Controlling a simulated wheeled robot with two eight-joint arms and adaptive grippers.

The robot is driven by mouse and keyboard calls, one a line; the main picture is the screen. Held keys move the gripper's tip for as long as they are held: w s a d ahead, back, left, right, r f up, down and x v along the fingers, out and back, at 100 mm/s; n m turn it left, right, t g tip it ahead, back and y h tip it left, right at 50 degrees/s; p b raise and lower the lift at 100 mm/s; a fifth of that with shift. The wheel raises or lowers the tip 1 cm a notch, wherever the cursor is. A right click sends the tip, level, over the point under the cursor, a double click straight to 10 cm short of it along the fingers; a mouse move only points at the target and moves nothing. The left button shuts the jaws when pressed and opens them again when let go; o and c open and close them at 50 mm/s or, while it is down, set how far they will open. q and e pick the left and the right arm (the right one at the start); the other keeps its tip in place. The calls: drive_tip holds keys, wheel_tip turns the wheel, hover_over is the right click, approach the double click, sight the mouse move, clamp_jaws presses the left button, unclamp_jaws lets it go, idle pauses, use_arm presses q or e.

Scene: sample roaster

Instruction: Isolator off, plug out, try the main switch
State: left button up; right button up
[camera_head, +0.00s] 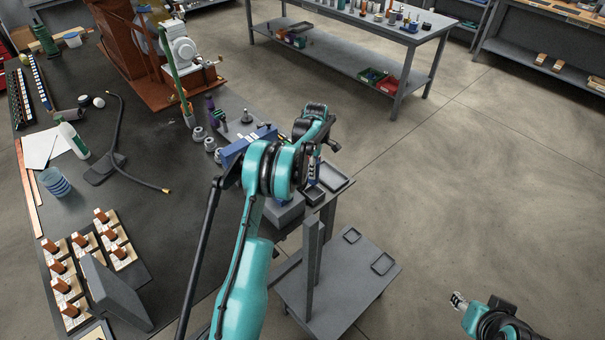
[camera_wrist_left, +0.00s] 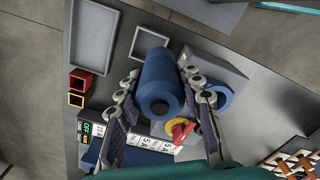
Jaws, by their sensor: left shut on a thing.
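In the left wrist view my left gripper (camera_wrist_left: 160,78) is shut around a thick blue cylinder (camera_wrist_left: 158,84), which looks like the plug, with a dark round hole in its near end. A blue round ring, perhaps a socket (camera_wrist_left: 220,96), lies just right of the gripper, apart from the plug. A red handle on a yellow disc, the isolator (camera_wrist_left: 183,130), shows below the plug, partly covered by the right finger. A small panel with a green "OFF" (camera_wrist_left: 88,128) is at lower left. In the head view my left gripper (camera_head: 313,162) is over the bench corner, mostly hidden by its arm. My right gripper (camera_head: 458,300) is at lower right, away from the bench.
An empty grey tray (camera_wrist_left: 107,38) and small red and yellow square boxes lie left of the plug. A grey lower shelf (camera_head: 345,290) stands below.

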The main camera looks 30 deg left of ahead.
use_arm(q)
drive_tip(key=w+f, duration=0.1)
drive_tip(key=w+f+n, duration=0.1)
drive_tip(key=f, duration=0.1)
drive_tip(key=shift+w+a+n, duration=0.3)
drive_tip(key=shift+a, duration=0.1)
use_arm(e)
drive_tip(key=shift+w+a+f, duration=0.1)
drive_tip(key=shift+a+f, duration=0.15)
drive_tip(key=shift+a, duration=0.3)
use_arm(q)
drive_tip(key=shift+f+b, duration=2.2)
drive_tip(key=shift+f, duration=0.65)
use_arm(e)
drive_tip(key=shift+f, duration=2)
drive_tip(key=shift+f, duration=0.25)
use_arm(q)
drive_tip(key=shift+f+b, duration=0.2)
drive_tip(key=shift+b, duration=0.15)
use_arm(e)
drive_tip(key=shift+f, duration=0.15)
